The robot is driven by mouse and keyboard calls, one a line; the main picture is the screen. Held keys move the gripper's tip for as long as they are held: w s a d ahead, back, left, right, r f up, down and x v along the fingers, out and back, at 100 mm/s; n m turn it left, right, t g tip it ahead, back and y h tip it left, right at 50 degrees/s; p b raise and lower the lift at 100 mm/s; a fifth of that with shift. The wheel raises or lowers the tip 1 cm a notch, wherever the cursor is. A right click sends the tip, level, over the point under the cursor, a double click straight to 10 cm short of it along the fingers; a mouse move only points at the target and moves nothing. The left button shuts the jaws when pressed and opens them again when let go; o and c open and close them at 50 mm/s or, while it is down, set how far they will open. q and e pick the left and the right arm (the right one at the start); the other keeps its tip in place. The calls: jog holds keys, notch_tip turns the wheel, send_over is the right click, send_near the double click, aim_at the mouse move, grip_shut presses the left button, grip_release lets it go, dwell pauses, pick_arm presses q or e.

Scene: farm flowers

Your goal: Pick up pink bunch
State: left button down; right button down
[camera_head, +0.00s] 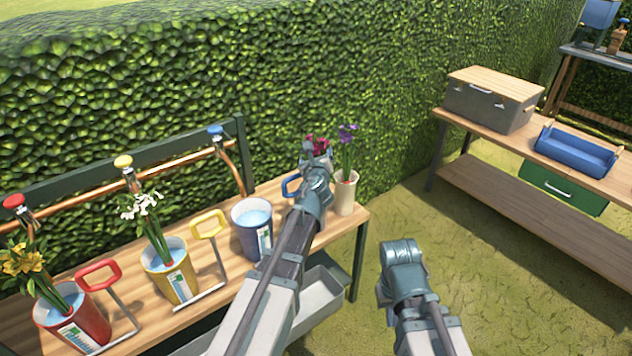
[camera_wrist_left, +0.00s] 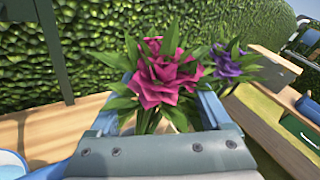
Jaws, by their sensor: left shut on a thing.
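The pink bunch (camera_head: 317,144) shows at the far end of my left arm in the head view, mostly hidden behind my left gripper (camera_head: 316,166). In the left wrist view the pink blooms and green leaves (camera_wrist_left: 166,77) fill the space between the two fingers of my left gripper (camera_wrist_left: 170,108). The gripper is shut on the bunch; its stems are mostly hidden. My right gripper (camera_head: 402,255) is apart from the flowers, over the grass right of the bench; its fingers are hidden.
A purple bunch (camera_head: 347,135) stands in a cream pot (camera_head: 346,193) just right of the pink one. Left along the wooden bench are a blue bucket (camera_head: 252,217), a yellow bucket (camera_head: 171,283) and a red bucket (camera_head: 80,325). A hedge (camera_head: 330,80) rises behind.

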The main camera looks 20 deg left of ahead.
pick_arm(q)
jog(key=shift+r, duration=0.1)
notch_tip(320, 180, up, 18)
jog(key=p, duration=1.8)
notch_tip(320, 180, up, 2)
jog(key=p, duration=0.2)
jog(key=shift+r+p, duration=0.2)
jog(key=shift+p, duration=0.1)
